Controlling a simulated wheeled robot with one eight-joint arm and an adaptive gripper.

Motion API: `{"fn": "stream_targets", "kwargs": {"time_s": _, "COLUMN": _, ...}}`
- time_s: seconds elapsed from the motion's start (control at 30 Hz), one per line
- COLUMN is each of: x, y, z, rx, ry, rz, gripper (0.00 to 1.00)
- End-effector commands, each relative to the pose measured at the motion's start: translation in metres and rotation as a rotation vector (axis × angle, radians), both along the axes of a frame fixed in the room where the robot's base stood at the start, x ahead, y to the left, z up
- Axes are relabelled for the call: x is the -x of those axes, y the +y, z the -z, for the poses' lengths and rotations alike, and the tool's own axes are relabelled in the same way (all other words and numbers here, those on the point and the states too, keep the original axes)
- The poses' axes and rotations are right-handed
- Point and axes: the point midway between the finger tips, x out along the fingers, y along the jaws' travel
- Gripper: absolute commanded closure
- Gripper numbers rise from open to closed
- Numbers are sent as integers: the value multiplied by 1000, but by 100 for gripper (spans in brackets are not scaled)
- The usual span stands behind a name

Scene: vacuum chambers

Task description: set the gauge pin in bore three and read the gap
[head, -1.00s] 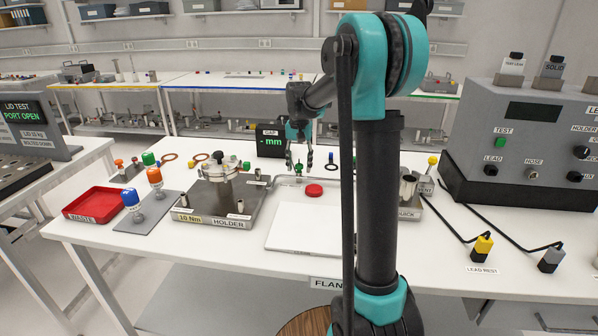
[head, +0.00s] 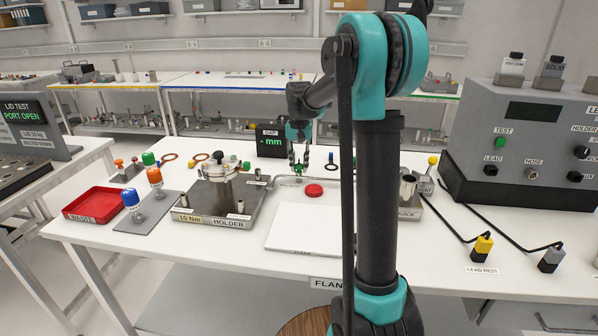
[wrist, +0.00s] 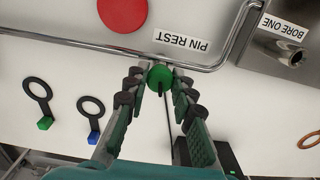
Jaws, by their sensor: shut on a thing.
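My gripper (head: 299,167) is shut on the gauge pin at the pin rest, behind the white pad. In the wrist view the pin's green head (wrist: 160,77) sits between the fingertips, beside the PIN REST label (wrist: 181,41). The pin's lower end cannot be made out. The holder plate (head: 205,215) stands to the left with a round metal fixture on top and short metal tubes at its corners. One tube (wrist: 296,58) shows in the wrist view beside the BORE ONE label. I cannot tell which is bore three. The gap display (head: 271,142) shows a dash and "mm".
A bent metal rail (wrist: 130,52) runs close by the pin rest. A red disc (head: 314,190) and white pad (head: 300,235) lie in front. Two black ring tools (wrist: 91,107) lie near my gripper. A red waste tray (head: 93,218) is at far left.

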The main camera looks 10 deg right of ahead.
Motion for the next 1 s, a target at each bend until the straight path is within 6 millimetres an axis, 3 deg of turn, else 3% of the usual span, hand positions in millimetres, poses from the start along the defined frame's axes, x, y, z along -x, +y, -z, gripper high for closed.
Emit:
{"fn": "stream_targets", "kwargs": {"time_s": 0.27, "x": 0, "y": 0, "z": -1, "rx": 0, "ry": 0, "rz": 0, "gripper": 100}}
{"fn": "stream_targets", "kwargs": {"time_s": 1.0, "x": 0, "y": 0, "z": -27, "rx": 0, "ry": 0, "rz": 0, "gripper": 100}}
